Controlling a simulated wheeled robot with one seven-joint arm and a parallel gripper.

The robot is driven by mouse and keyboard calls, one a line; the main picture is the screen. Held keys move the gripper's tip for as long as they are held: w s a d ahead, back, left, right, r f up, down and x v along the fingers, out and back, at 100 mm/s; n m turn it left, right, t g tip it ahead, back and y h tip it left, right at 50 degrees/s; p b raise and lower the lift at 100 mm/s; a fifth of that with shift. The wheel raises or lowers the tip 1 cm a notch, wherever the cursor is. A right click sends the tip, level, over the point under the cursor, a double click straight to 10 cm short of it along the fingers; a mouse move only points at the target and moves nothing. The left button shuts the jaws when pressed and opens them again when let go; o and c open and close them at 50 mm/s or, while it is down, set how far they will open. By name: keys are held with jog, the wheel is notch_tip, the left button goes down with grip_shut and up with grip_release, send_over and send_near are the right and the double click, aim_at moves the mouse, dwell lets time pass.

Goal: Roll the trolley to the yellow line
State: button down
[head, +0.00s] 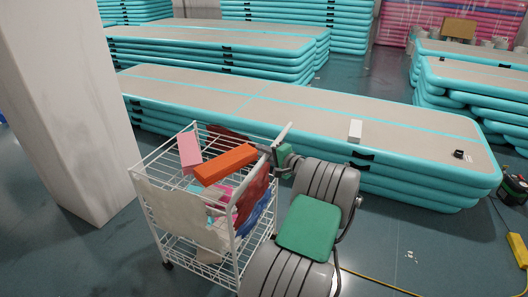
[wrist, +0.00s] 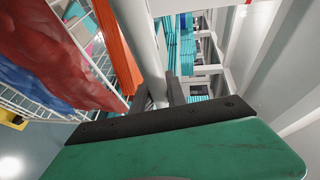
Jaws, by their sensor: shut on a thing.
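A white wire trolley (head: 234,255) stands on the floor left of my arm. It holds an orange box (head: 225,164), a pink box (head: 189,152) and several cloths. My gripper (head: 269,154) is at the trolley's upper right side, shut on its white handle bar (head: 284,132). In the wrist view, my gripper's dark fingers (wrist: 160,95) lie on either side of the white bar (wrist: 146,45). A thin yellow line (head: 380,284) runs on the floor at lower right; I cannot tell whether it is tape or a cable. My arm hides part of the floor beside the trolley.
A white pillar (head: 75,110) stands left of the trolley. A long teal inflatable track stack (head: 400,115) lies behind it, with a small white box (head: 355,130) on top. A yellow object (head: 517,250) is at the right edge. Open floor (head: 430,240) lies at the right.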

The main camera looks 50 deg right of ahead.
jog(key=shift+s+d, duration=0.1)
jog(key=shift+s, duration=0.1)
jog(key=c, duration=1.6)
grip_release()
jog(key=shift+d+f, duration=0.1)
jog(key=shift+o, duration=1.4)
jog(key=v, duration=0.7)
jog(key=shift+s, duration=0.35)
